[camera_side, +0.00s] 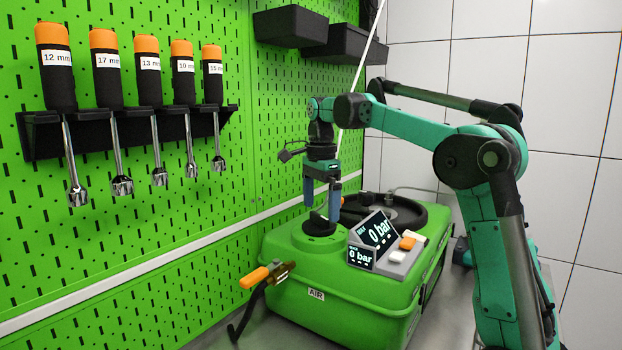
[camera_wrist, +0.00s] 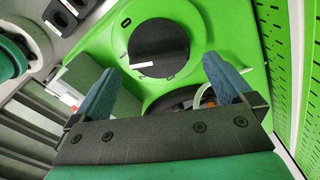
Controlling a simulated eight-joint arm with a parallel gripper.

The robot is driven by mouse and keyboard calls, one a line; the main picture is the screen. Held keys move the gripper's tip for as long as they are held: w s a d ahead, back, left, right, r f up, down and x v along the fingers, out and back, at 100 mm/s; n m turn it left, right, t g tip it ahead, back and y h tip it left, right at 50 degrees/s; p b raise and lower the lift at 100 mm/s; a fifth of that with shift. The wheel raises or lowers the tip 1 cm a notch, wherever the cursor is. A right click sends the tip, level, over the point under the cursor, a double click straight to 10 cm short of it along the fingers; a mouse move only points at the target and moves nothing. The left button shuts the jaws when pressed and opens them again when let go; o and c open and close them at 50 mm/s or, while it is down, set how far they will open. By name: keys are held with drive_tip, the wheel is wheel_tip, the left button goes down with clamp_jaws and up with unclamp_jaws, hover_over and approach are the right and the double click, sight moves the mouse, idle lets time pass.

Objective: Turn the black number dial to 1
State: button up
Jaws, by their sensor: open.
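The black number dial (camera_side: 318,226) sits on top of the green pump case (camera_side: 345,298). In the wrist view the dial (camera_wrist: 160,45) is a round black knob with a white mark near its lower left edge. In the wrist view my gripper (camera_wrist: 160,65) has one finger on each side below the dial. I cannot tell whether the fingers touch it.
Pressure displays (camera_side: 378,232) reading 0 bar and an orange button (camera_side: 407,243) stand right of the dial. A black ring (camera_side: 395,210) lies behind. An orange-handled valve (camera_side: 262,275) sticks out at the case's left. A green pegboard (camera_side: 130,235) with hanging tools borders the left.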

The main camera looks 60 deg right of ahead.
sight(318, 216)
drive_tip(key=shift+r, duration=2)
drive_tip(key=shift+a, duration=0.1)
drive_tip(key=shift+a+n, duration=0.3)
drive_tip(key=shift+n, duration=0.1)
drive_tip(key=s+a+f+n+t, duration=0.3)
drive_tip(key=a+f+n, duration=0.3)
drive_tip(key=n, duration=0.5)
drive_tip(key=s+a+f+n+t, duration=0.4)
drive_tip(key=a+f+n, duration=0.3)
drive_tip(key=a+n, duration=0.3)
drive_tip(key=shift+s+a+f+n, duration=0.2)
drive_tip(key=shift+a+n, duration=0.15)
drive_tip(key=shift+n, duration=0.25)
